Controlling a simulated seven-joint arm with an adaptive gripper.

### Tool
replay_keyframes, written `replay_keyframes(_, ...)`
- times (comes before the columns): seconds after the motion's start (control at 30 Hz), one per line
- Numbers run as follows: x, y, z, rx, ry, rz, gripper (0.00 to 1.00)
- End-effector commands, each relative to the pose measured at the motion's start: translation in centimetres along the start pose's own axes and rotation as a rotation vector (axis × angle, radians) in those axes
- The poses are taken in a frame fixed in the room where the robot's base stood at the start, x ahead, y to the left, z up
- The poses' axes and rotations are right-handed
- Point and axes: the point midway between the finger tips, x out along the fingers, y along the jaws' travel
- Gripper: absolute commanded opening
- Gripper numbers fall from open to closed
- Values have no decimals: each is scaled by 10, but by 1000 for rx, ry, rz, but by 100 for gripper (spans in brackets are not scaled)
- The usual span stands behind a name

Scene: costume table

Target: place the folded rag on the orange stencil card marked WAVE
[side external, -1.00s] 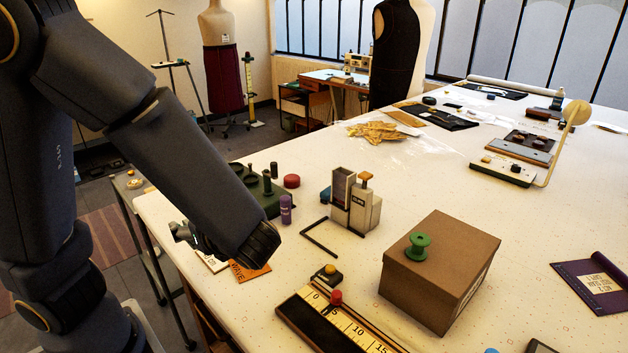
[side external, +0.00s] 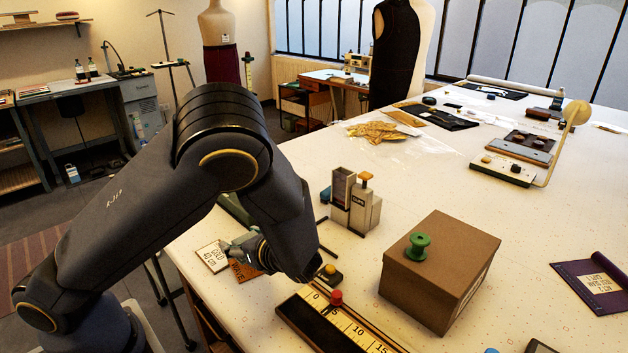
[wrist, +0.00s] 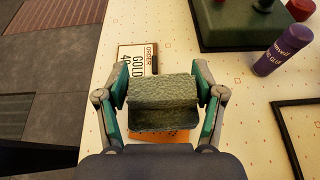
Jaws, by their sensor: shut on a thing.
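The folded rag (wrist: 163,90), a grey-green speckled block, is gripped between the two fingers of my gripper (wrist: 163,92) in the wrist view. The orange stencil card (wrist: 178,136) shows partly beneath and behind the rag; the rag and gripper hide much of it. Whether the rag touches the card, I cannot tell.
A white order card (side external: 212,257) reading GOLD lies left of the orange card. A black angled frame (wrist: 298,125) lies to the right.

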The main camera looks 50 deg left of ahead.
Motion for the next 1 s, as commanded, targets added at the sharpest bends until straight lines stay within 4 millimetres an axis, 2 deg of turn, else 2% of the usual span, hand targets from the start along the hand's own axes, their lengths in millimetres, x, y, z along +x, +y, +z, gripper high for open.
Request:
replay_keyframes(0.43,4,0,-9,2,-2,0,34)
replay_keyframes(0.47,4,0,-9,1,-2,0,69)
replay_keyframes(0.5,4,0,-9,1,-1,0,73)
replay_keyframes(0.7,4,0,-9,1,-1,0,93)
replay_keyframes(1.0,3,0,-8,1,-1,0,93)
